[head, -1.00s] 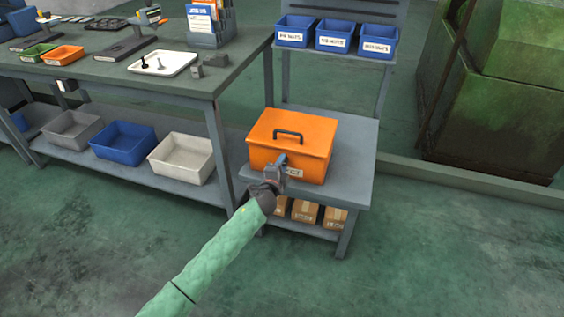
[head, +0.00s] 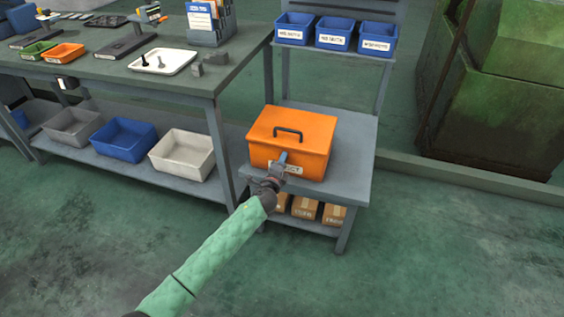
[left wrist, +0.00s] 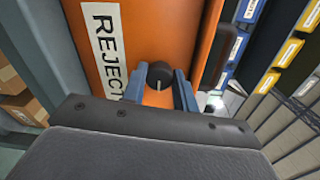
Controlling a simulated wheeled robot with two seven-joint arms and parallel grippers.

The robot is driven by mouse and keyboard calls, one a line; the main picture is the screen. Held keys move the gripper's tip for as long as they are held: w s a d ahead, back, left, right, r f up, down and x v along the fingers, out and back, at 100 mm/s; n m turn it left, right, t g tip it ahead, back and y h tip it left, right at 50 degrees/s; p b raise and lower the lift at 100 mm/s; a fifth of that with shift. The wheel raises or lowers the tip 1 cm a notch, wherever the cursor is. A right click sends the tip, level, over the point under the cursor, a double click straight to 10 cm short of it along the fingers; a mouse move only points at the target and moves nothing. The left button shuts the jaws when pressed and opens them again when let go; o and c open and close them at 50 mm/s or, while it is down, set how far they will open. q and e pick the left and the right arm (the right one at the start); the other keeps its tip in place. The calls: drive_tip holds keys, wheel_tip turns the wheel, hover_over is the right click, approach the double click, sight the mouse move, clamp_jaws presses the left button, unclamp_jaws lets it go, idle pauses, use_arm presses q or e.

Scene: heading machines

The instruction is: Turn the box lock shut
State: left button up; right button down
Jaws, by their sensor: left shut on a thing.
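An orange box (head: 310,135) with a dark handle on its lid stands shut on a small grey bench. Its front carries a white label, which reads REJECT in the left wrist view (left wrist: 108,45). The box lock is a dark round knob (left wrist: 159,75) with a light line on it, on the box front beside the label. My left gripper (head: 282,160) is at the box front; in the left wrist view its two blue fingers (left wrist: 161,90) stand on either side of the knob. In the head view the gripper hides the knob. My right gripper is in neither view.
The small bench (head: 352,150) has a lower shelf with several cardboard boxes (head: 305,208). Blue bins (head: 333,36) sit on a rack above. A long workbench (head: 110,70) stands to the left. The floor in front (head: 420,260) is clear.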

use_arm(q)
drive_tip(key=o, duration=1)
drive_tip(key=shift+d, duration=0.1)
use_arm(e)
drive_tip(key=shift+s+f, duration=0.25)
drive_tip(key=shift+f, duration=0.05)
use_arm(q)
drive_tip(key=shift+s, duration=0.15)
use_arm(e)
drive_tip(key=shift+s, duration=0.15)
use_arm(q)
drive_tip(key=shift+v, duration=3.8)
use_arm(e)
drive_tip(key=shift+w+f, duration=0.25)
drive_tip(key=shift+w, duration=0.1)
use_arm(q)
drive_tip(key=shift+f, duration=0.1)
